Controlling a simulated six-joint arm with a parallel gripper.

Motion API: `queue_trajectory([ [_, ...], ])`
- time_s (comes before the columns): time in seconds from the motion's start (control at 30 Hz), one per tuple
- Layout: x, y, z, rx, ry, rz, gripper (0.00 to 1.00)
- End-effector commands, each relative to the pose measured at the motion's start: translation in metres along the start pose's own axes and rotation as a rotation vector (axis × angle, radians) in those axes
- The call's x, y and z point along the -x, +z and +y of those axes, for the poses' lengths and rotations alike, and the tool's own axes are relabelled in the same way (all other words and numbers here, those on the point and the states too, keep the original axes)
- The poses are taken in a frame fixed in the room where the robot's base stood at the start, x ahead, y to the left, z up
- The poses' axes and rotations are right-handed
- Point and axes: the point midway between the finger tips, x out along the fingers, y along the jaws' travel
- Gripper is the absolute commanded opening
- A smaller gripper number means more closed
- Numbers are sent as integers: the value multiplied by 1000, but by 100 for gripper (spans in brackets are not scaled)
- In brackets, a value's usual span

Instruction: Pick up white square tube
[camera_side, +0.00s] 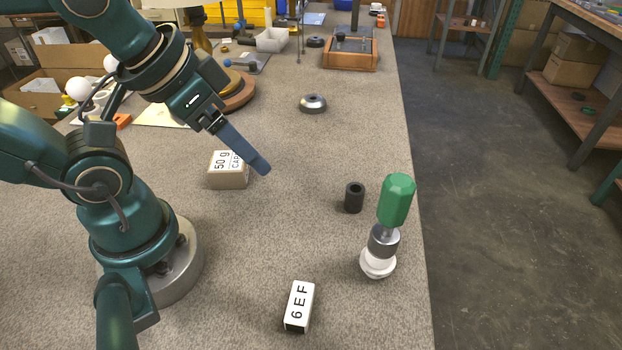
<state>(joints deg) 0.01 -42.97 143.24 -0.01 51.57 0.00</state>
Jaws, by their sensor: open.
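The white square tube (300,305) lies on the grey speckled table (235,265) near the front, marked "6EF" on its upper face. Its near end looks dark and seems hollow. My gripper (263,167) points down and to the right, above the table and farther back than the tube. It is apart from the tube and looks empty. The fingers overlap in this view, so the gap between them is hidden.
A tan box (228,172) marked "50 g" sits just behind my fingertips. A black hollow cylinder (354,197) and a green-topped part (396,200) on a white base stand right, near the table's edge. A silver ring (313,103) lies farther back. Table around the tube is clear.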

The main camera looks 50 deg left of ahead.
Motion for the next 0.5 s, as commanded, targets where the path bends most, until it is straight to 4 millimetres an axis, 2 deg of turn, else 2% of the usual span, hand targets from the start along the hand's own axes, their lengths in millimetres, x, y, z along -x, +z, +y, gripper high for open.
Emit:
queue_trajectory([
  [0.5,0,3,1,17,5,-16,72],
])
